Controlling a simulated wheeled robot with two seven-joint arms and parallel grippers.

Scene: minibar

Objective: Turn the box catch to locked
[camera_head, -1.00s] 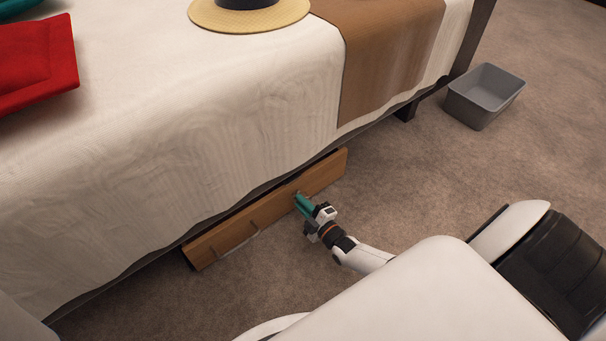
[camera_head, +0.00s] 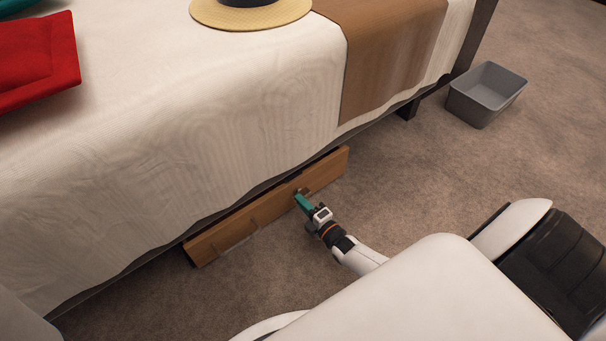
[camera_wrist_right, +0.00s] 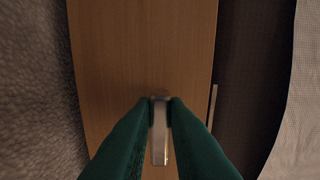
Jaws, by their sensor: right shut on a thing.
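The wooden box (camera_head: 240,222) sits under the bed's edge, its long front panel facing the floor; the panel (camera_wrist_right: 140,40) fills the middle of the right wrist view. A small metal catch (camera_wrist_right: 159,145) sticks out from the panel between the fingers of my right gripper (camera_wrist_right: 160,108). In the head view my right gripper (camera_head: 303,200), with green fingers, is at the panel's upper right part. It is shut on the catch. The fingers cover part of the catch, so its exact setting is hard to tell. My left gripper is out of view.
The bed with a white cover (camera_head: 230,110) overhangs the box. A straw hat (camera_head: 250,14) and red cloth (camera_head: 38,65) lie on top. A grey bin (camera_head: 485,95) stands on the carpet at right. The carpet (camera_head: 400,180) between is clear.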

